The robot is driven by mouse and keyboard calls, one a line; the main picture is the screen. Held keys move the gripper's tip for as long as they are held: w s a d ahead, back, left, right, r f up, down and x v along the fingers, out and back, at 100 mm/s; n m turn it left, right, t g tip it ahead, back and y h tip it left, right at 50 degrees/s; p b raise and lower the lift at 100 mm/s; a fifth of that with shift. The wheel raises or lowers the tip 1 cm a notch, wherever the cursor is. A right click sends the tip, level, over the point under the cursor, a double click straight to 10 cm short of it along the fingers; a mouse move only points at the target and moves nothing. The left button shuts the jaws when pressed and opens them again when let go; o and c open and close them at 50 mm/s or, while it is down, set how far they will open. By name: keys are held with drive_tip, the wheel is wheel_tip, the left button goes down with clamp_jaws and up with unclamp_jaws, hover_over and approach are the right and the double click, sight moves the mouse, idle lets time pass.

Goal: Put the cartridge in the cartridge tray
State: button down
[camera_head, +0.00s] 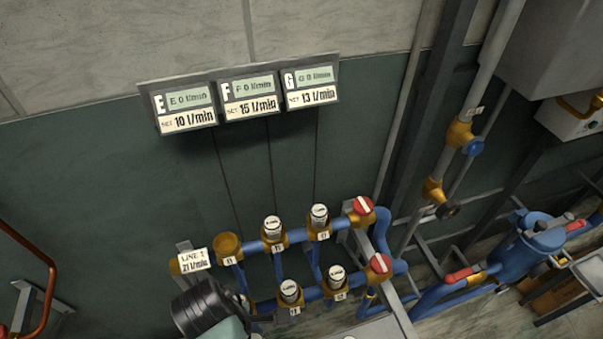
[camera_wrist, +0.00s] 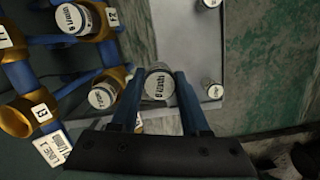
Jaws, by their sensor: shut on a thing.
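My gripper (camera_wrist: 158,78) is shut on a cartridge (camera_wrist: 159,85) with a white, printed round cap; it sits between the two blue fingers. In the wrist view, a flat grey tray-like surface (camera_wrist: 188,48) with a raised edge lies beyond the fingers, seemingly the cartridge tray. The held cartridge overlaps its near part in the picture; I cannot tell its height above it. White-capped cartridges stand at its right side (camera_wrist: 215,91) and top. In the head view, a pale surface (camera_head: 372,329) shows at the bottom edge; the held cartridge cannot be made out there.
Blue pipes with brass sockets (camera_head: 229,246) and several capped cartridges (camera_head: 273,227) stand left of the fingers in the wrist view. Red valve handles (camera_head: 363,206) are at the pipe ends. Three flow displays (camera_head: 248,95) hang on the wall. A blue vessel (camera_head: 530,242) stands right.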

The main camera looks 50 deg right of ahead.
drive_tip(key=shift+s+a+f+n, duration=0.25)
drive_tip(key=shift+s+f+n, duration=0.35)
drive_tip(key=shift+f, duration=1.35)
drive_tip(key=shift+s+a+f+n, duration=0.2)
drive_tip(key=shift+s+f+n, duration=0.35)
drive_tip(key=shift+f, duration=1.45)
drive_tip(key=shift+s+a+f+n, duration=0.25)
drive_tip(key=shift+s+f+n, duration=0.3)
drive_tip(key=shift+f, duration=1.4)
drive_tip(key=shift+s, duration=0.1)
drive_tip(key=shift+f, duration=0.15)
drive_tip(key=shift+c, duration=2)
unclamp_jaws()
wheel_tip(320, 180, up, 12)
drive_tip(key=w+a, duration=0.1)
drive_tip(key=shift+a, duration=0.25)
